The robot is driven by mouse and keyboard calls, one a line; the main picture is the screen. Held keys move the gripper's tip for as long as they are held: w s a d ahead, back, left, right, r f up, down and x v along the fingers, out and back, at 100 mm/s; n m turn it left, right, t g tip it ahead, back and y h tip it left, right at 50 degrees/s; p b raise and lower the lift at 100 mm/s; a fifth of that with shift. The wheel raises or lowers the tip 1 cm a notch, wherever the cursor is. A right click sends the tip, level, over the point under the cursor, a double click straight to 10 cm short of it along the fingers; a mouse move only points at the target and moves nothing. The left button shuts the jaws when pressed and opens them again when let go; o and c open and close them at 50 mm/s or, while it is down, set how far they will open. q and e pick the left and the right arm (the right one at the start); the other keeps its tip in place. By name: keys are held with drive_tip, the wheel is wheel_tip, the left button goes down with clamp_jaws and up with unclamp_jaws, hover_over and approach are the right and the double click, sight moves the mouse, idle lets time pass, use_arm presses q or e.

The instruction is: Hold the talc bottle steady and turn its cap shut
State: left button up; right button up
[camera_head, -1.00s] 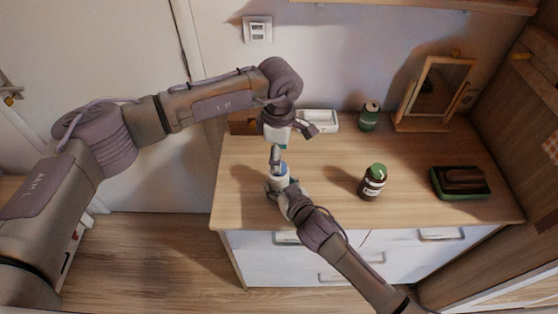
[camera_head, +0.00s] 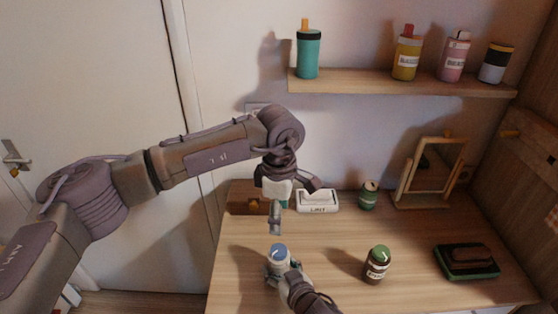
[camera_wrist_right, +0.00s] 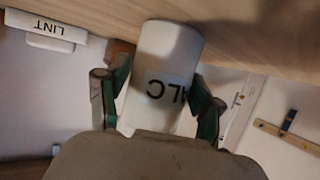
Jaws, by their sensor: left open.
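The talc bottle (camera_head: 279,266), white with a blue cap (camera_head: 279,249), stands upright on the dresser top. My right gripper (camera_head: 279,272) is shut around its body from the front. In the right wrist view the white bottle (camera_wrist_right: 165,55) shows upside-down black lettering, with one gripper finger on each side. My left gripper (camera_head: 275,229) points down above the cap with a small gap between them. It is open and holds nothing. Its fingers overlap in the head view, so the opening between them is hard to see.
A dark bottle with a green cap (camera_head: 377,264) stands right of the talc. Behind are a white LINT box (camera_head: 317,201), a green can (camera_head: 368,196) and a framed mirror (camera_head: 432,172). A brush on a green tray (camera_head: 467,261) lies right. A wall shelf (camera_head: 400,84) holds several bottles.

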drive_tip(key=shift+o, duration=1.2)
